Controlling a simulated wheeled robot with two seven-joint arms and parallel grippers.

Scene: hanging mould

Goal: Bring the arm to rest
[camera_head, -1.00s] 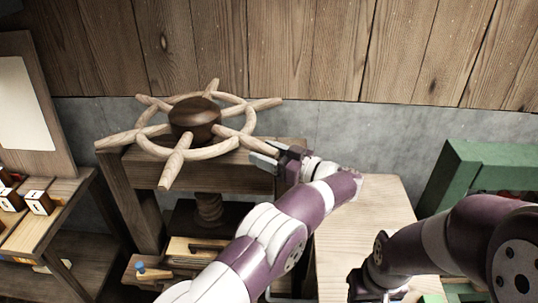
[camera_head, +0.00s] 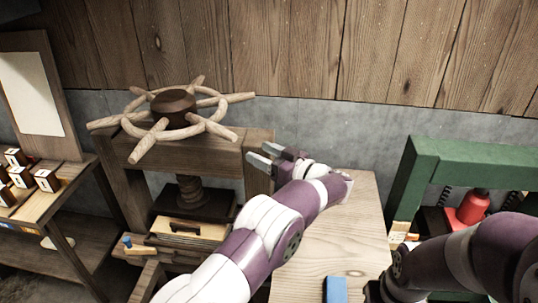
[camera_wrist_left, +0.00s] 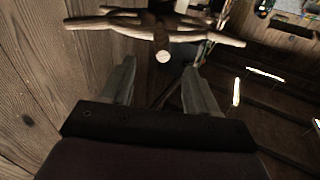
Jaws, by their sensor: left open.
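My left arm (camera_head: 262,232) reaches in from the bottom of the head view, bent, toward the wooden press. Its left gripper (camera_head: 264,153) is open and empty, to the right of the spoked wooden wheel (camera_head: 174,108) and apart from its handles in the picture. In the left wrist view the two fingers (camera_wrist_left: 160,66) stand apart with nothing held between them, and the wheel (camera_wrist_left: 195,33) shows beyond the tips. My right arm (camera_head: 470,262) is at the lower right; its gripper end is dark and partly cut off, so its jaws are unclear.
A light wooden bench top (camera_head: 335,235) lies beneath my left forearm, with a blue block (camera_head: 335,290) near its front. A green press frame (camera_head: 470,160) with a red jack (camera_head: 470,208) stands right. A shelf with small blocks (camera_head: 47,181) stands left. A plank wall closes the back.

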